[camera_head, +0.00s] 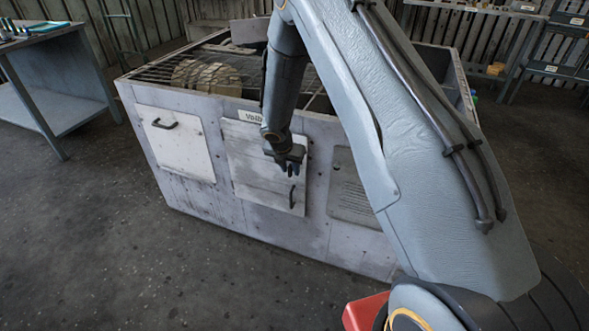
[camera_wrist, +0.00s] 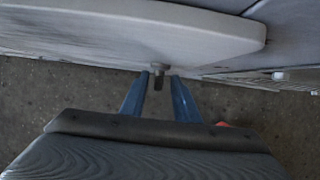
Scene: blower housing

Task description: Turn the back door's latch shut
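The pale middle door (camera_head: 255,175) is on the housing's near face, with a dark bar handle (camera_head: 291,197) low on its right side. Which door is the back door is not marked clearly. My gripper (camera_head: 290,168) is at the right part of this door, just above the handle. In the wrist view its two blue fingers (camera_wrist: 160,82) are apart. Whether the latch is turned is unclear.
The housing's left door (camera_head: 178,145) has its own dark handle. A grey panel (camera_head: 352,192) is at the right, partly behind my arm. A mesh grille (camera_head: 160,75) covers the top. A workbench (camera_head: 60,75) stands at the left. The floor in front is clear.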

